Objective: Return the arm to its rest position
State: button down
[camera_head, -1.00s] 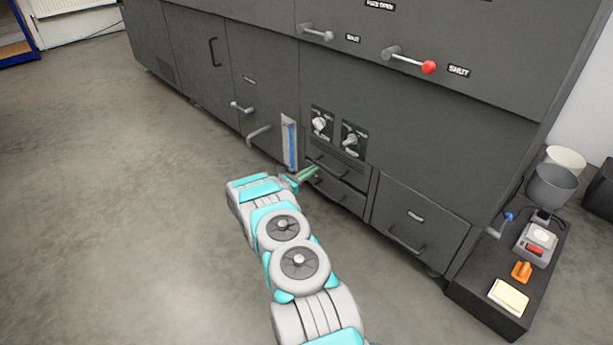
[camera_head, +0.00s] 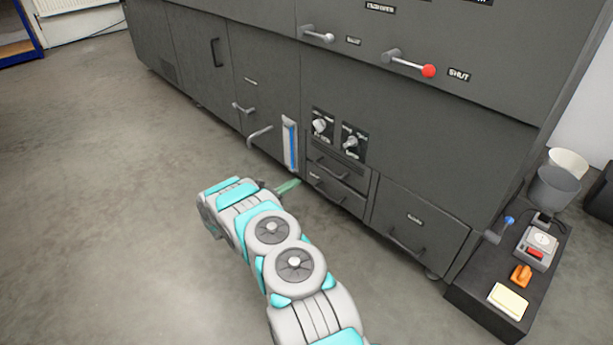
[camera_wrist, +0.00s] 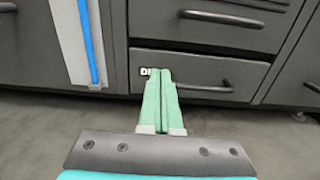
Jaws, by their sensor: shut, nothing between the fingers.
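My arm reaches forward from the bottom of the head view, bent, with my gripper (camera_head: 288,186) at its far end. The gripper's green fingers point right toward the dark machine's small drawers and stand apart from them. In the wrist view the two fingers (camera_wrist: 160,100) lie together, shut, with nothing between them. Behind them is the lower drawer (camera_wrist: 205,78), closed, its label partly hidden by the fingertips.
The grey machine (camera_head: 420,140) fills the back, with levers, two knobs and a blue-striped gauge (camera_head: 290,143). A low black bench (camera_head: 470,290) at right holds a sponge (camera_head: 508,300), an orange item and buckets. The floor (camera_head: 110,220) at left is clear.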

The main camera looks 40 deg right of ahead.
jog(key=a, duration=0.5)
